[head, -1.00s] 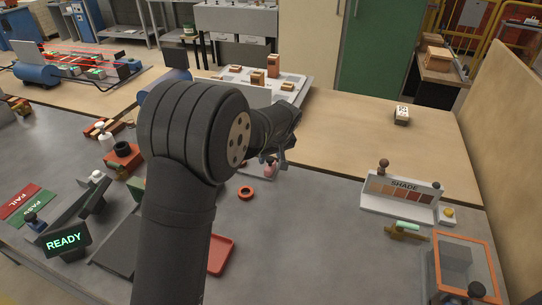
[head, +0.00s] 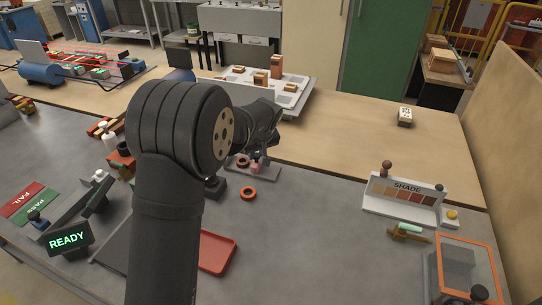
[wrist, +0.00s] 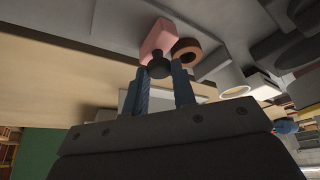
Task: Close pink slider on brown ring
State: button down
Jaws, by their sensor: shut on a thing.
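The pink slider (wrist: 160,40) is a small block with a black knob (wrist: 158,67) facing the wrist camera. My gripper (wrist: 160,70) has its two blue-grey fingers on either side of the knob and is shut on it. The brown ring (wrist: 187,50) lies right beside the pink block in the wrist view; I cannot tell whether they touch. In the head view the pink slider (head: 255,168) is below my gripper (head: 262,150), partly hidden by it, and the brown ring (head: 242,162) is just to its left on a grey fixture (head: 266,174).
A separate orange-red ring (head: 248,193) lies on the grey table in front of the fixture. A red tray (head: 217,252) is nearer the camera. A white SHADE board (head: 400,206) stands at the right. Bare table lies between the ring and the board.

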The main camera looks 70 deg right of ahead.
jog(key=w, duration=0.4)
jog(key=shift+w, duration=0.25)
jog(key=c, duration=1.2)
grip_release()
jog(key=shift+c, duration=0.2)
jog(key=shift+o, duration=0.3)
jog(key=shift+r, duration=0.1)
jog(key=shift+s+a+r, duration=0.1)
jog(key=shift+s+r, duration=0.05)
jog(key=shift+r, duration=0.15)
jog(key=v, duration=1.6)
jog(key=shift+r, duration=0.25)
jog(key=shift+a, duration=0.1)
